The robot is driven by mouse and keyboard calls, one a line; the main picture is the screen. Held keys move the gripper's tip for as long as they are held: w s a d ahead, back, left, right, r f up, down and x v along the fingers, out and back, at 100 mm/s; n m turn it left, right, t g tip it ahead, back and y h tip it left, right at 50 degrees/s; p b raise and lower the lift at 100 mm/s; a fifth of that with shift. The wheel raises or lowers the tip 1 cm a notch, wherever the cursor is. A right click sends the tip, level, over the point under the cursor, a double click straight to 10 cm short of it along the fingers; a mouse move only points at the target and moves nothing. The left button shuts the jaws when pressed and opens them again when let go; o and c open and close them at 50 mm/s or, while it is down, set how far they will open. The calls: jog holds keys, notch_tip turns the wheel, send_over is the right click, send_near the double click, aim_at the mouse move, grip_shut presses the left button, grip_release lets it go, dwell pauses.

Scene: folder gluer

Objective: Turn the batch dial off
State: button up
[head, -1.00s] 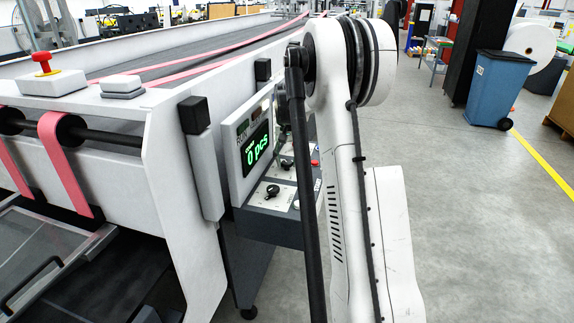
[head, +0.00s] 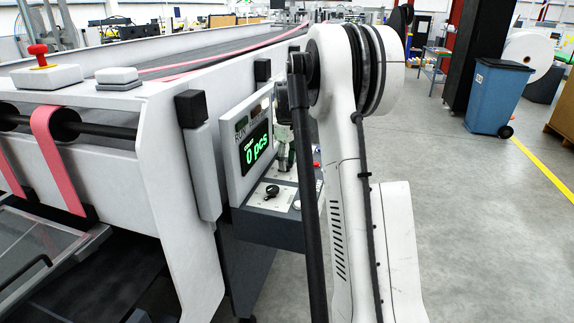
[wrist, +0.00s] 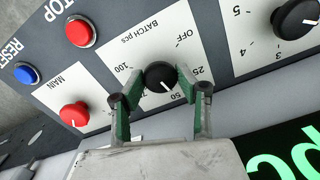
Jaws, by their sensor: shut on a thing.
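The batch dial (wrist: 160,76) is a round black knob on a white plate marked "BATCH pcs", with OFF, 25, 50 and 100 around it. Its white pointer line is at the 50 mark in the wrist view. My gripper (wrist: 160,80) has its two green-padded fingers on either side of the knob, shut on it. In the head view my gripper (head: 285,155) is down at the control panel, partly behind my arm, and hides the batch dial there.
In the wrist view a red MAIN knob (wrist: 74,114), a red STOP button (wrist: 80,33) and a blue RESET button (wrist: 26,73) lie left of the dial. Another black knob (wrist: 296,18) is at right. The display (head: 257,147) reads 0 pcs.

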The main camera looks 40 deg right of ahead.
aim_at(287, 163)
jog(key=n+b, duration=0.1)
jog(key=n, duration=0.4)
jog(key=shift+n, duration=0.3)
jog(key=n+b, duration=0.1)
jog(key=n, duration=0.9)
jog(key=shift+n+b, duration=0.35)
jog(key=shift+n, duration=0.05)
jog(key=n, duration=0.4)
jog(key=shift+n, duration=0.4)
jog(key=o, duration=1.2)
jog(key=shift+c, duration=0.2)
notch_tip(287, 163, up, 12)
